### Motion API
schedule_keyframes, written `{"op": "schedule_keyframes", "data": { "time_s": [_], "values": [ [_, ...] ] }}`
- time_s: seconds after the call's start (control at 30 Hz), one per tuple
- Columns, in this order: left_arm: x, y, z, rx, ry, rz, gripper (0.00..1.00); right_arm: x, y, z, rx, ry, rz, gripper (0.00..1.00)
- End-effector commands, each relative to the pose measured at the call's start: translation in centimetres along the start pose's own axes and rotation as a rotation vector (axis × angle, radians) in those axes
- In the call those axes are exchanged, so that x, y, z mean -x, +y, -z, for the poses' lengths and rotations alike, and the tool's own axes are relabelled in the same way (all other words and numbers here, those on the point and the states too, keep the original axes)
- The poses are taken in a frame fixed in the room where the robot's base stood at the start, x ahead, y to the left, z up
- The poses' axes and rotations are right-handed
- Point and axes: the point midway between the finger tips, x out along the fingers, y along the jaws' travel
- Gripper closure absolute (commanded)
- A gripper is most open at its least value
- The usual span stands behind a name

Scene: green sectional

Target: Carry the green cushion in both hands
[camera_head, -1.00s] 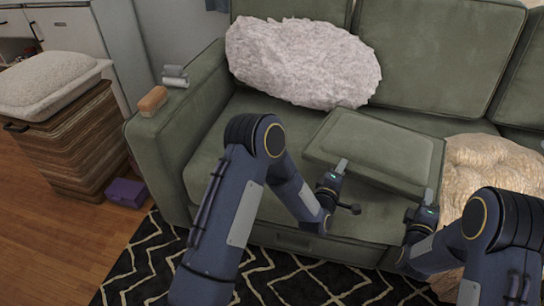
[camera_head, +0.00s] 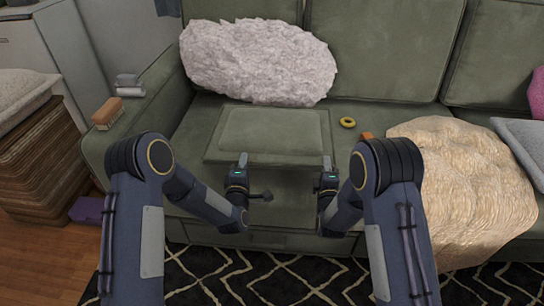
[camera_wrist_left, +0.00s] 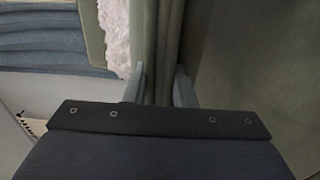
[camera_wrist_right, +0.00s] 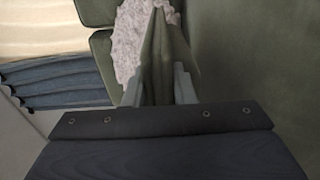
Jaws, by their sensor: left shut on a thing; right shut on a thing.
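The green cushion (camera_head: 272,134) is a flat, square pad held roughly level in front of the sofa's backrest in the head view. My left gripper (camera_head: 242,161) is shut on its near edge at the left, and my right gripper (camera_head: 327,163) is shut on the same edge at the right. In the left wrist view the cushion edge (camera_wrist_left: 168,50) runs between the two fingers. In the right wrist view the cushion edge (camera_wrist_right: 157,60) also sits between the fingers. The cushion hides part of the seat.
The green sofa (camera_head: 400,50) holds a white fluffy pillow (camera_head: 258,62), a yellow ring (camera_head: 347,122) and a cream throw (camera_head: 470,185). A brush (camera_head: 107,113) lies on its left arm. A patterned rug (camera_head: 290,280) lies in front.

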Motion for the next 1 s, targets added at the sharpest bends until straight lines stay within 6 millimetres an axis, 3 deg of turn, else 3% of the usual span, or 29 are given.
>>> {"op": "schedule_keyframes", "data": {
  "time_s": [0.27,0.77,0.8,0.93,1.0],
  "values": [
    [-0.1,-1.1,0.1,0.000,0.002,-0.004,1.00,0.0,-1.2,-0.1,0.000,-0.001,-0.002,1.00],
    [-0.1,-5.0,0.1,0.000,0.002,-0.004,1.00,0.0,-5.1,0.0,0.000,-0.001,-0.002,1.00],
    [0.0,-4.7,0.1,0.000,0.002,-0.003,0.74,0.0,-4.8,0.0,0.000,-0.001,-0.001,0.74],
    [0.0,-4.6,0.1,0.000,0.001,-0.002,0.57,0.0,-4.7,0.0,0.000,-0.001,0.000,0.57],
    [0.0,-4.6,0.1,0.000,0.001,-0.002,0.55,0.0,-4.7,0.0,0.000,-0.001,0.000,0.55]
  ]
}}
